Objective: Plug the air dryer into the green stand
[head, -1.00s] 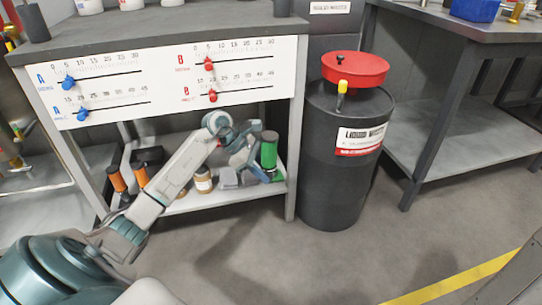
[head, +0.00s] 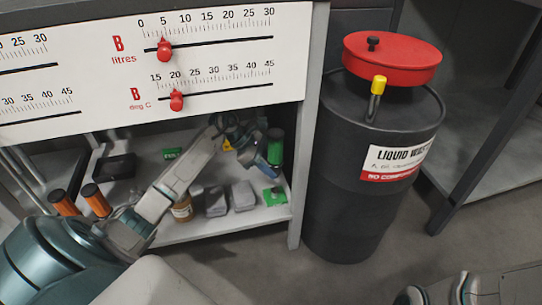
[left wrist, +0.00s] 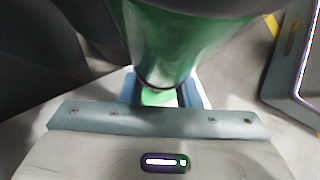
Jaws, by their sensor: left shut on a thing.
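The air dryer, a green cylinder with a dark top (head: 275,148), is upright above the right end of the lower shelf. My left gripper (head: 262,163) is shut on it from the left. In the left wrist view the dryer's green body (left wrist: 160,45) fills the top middle, just in front of the fingers. The green stand (head: 273,197) is on the shelf below the dryer, near the right front corner. The dryer seems apart from the stand, but the gripper partly hides the space between. Grey-teal pieces (head: 465,288) at the bottom edge look like part of my right arm.
The shelf (head: 215,229) also carries grey blocks (head: 242,196), a brown jar (head: 182,209), orange cylinders (head: 96,200) and a green block (head: 172,153). The table leg (head: 309,150) and black waste drum (head: 370,215) stand to the right. A scale panel hangs above.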

